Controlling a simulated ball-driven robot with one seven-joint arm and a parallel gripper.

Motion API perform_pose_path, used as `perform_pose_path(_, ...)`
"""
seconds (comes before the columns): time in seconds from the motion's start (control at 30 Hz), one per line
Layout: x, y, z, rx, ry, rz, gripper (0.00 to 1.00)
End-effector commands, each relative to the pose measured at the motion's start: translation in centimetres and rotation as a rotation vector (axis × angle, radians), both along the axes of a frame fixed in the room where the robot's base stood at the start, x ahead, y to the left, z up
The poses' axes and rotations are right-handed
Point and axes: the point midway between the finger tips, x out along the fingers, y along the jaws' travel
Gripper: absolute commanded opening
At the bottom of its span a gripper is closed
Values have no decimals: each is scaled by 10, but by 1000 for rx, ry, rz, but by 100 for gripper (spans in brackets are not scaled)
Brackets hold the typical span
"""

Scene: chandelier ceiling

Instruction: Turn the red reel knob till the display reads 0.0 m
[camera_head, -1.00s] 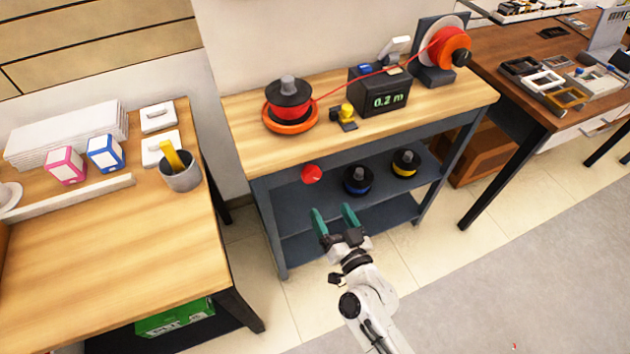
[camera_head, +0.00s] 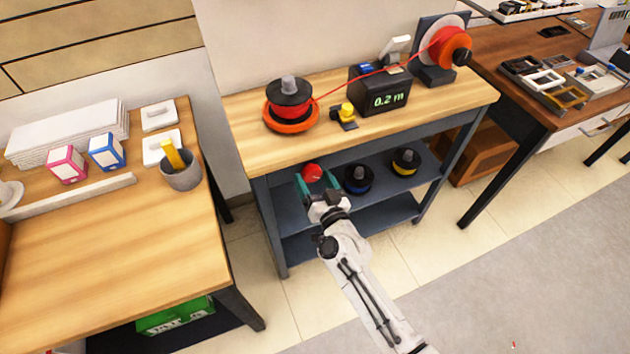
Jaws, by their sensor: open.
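The display (camera_head: 388,100) on a dark box reads 0.2 m. A reel with red line (camera_head: 290,100) and a grey top sits in an orange ring on the bench. Its line runs past the box to an orange spool (camera_head: 450,46) on an upright stand.
A small yellow-topped part (camera_head: 347,112) sits left of the display. Blue (camera_head: 357,179) and yellow (camera_head: 405,162) spools rest on the shelf below. A second wooden table (camera_head: 110,260) stands at left with boxes and a grey cup (camera_head: 181,172). The floor at right is clear.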

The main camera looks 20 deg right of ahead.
Motion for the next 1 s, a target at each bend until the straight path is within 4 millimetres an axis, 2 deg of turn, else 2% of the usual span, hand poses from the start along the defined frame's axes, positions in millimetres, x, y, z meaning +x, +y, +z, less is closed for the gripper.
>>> perform_pose_path(0.2,0,0,0,0,0,0,77)
perform_pose_path(0.77,-1,0,0,0,0,0,23)
perform_pose_path(1.0,0,0,0,23,0,0,23)
